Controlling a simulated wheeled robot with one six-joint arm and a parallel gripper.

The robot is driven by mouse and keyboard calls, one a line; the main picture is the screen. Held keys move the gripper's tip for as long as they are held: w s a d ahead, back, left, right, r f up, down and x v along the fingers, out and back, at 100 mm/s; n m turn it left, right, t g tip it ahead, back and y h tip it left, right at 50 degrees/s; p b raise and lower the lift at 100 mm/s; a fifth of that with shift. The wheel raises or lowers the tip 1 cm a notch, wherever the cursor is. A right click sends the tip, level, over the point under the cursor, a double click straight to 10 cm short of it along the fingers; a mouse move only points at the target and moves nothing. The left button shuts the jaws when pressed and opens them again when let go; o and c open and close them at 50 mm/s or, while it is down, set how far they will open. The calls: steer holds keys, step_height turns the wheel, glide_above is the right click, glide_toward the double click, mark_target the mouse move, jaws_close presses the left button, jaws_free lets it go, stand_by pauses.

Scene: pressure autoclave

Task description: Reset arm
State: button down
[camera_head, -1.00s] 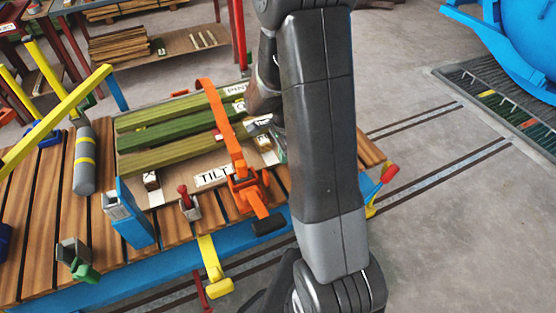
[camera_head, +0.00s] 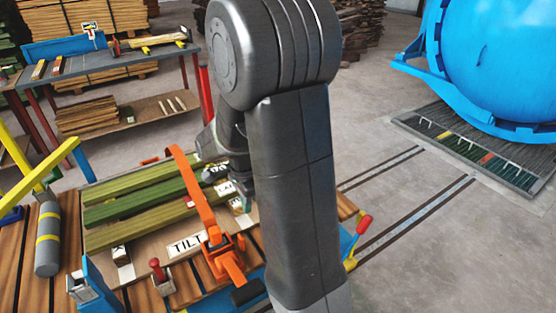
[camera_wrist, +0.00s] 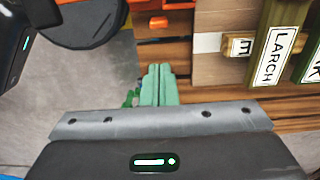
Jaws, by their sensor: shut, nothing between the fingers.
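My gripper (camera_wrist: 158,85) shows in the wrist view as two green fingertips pressed together, shut with nothing between them. The gripper is over the cart's right part, near the labelled boards. In the wrist view the board labelled LARCH (camera_wrist: 281,42) lies to the right of the fingers, apart from them. Whether the gripper touches anything cannot be told.
Green boards (camera_head: 150,199) lie under an orange strap (camera_head: 195,190) by a TILT label (camera_head: 187,244). A grey cylinder (camera_head: 48,240) and yellow bar (camera_head: 30,180) are left. A red-handled lever (camera_head: 362,226) sticks out right. The blue autoclave (camera_head: 500,60) is far right; floor between is clear.

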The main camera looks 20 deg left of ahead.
steer(key=w+d+f+b, duration=0.1)
steer(key=f, duration=0.3)
steer(key=w+d+f+g+y+b, duration=0.1)
steer(key=f, duration=0.4)
steer(key=w+d+f+g+b, duration=0.1)
steer(key=f, duration=0.4)
steer(key=shift+w+d+b, duration=0.1)
steer(key=shift+w+b, duration=0.15)
steer(key=shift+b, duration=0.15)
steer(key=shift+w+f+y+b, duration=0.3)
steer(key=shift+f+y+b, duration=0.15)
steer(key=shift+f+y, duration=0.1)
steer(key=shift+w+d+r, duration=0.45)
steer(key=shift+r, duration=0.7)
